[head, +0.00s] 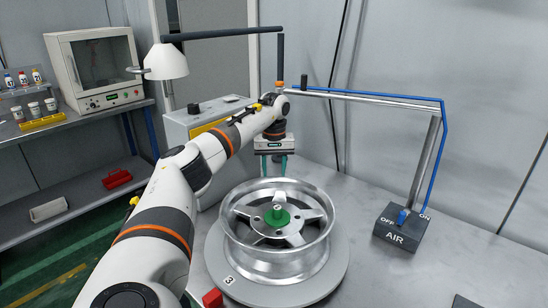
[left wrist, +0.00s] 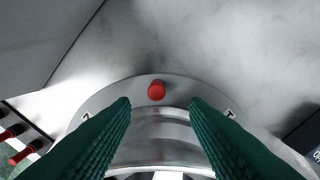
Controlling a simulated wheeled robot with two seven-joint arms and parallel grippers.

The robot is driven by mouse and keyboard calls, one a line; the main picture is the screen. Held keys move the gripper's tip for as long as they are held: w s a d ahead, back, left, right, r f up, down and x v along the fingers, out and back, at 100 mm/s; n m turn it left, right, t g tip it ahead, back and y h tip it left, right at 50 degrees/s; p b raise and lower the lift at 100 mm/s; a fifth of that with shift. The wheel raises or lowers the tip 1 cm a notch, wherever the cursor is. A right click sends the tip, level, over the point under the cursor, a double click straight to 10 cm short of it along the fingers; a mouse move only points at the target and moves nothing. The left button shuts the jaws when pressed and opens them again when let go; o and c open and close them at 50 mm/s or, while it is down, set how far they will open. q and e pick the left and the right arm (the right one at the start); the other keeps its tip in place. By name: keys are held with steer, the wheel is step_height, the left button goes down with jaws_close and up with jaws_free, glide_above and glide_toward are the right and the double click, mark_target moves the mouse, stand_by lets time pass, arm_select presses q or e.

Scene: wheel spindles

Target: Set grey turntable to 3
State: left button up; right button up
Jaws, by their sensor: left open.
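The grey turntable (head: 330,282) lies on the metal table under a silver wheel (head: 300,262) with a green hub cap. Its label 3 (head: 228,280) is at the front left rim, next to a red block (head: 212,298). My left gripper (head: 274,172) is open, its green fingers pointing down behind the wheel. In the left wrist view, a red knob (left wrist: 156,89) stands on the far rim of the turntable, in line with the gap between the fingers (left wrist: 160,103); nothing is held. Two rim labels there are too small to read. The wheel hides the knob in the head view.
A grey control box (head: 195,122) stands behind my left arm. A black AIR switch box (head: 401,228) and a pipe with a blue hose (head: 440,150) are at the right. A shelf with bottles and an oven (head: 95,68) is at the left.

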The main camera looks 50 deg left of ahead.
arm_select(q)
steer(key=shift+r, duration=1.8)
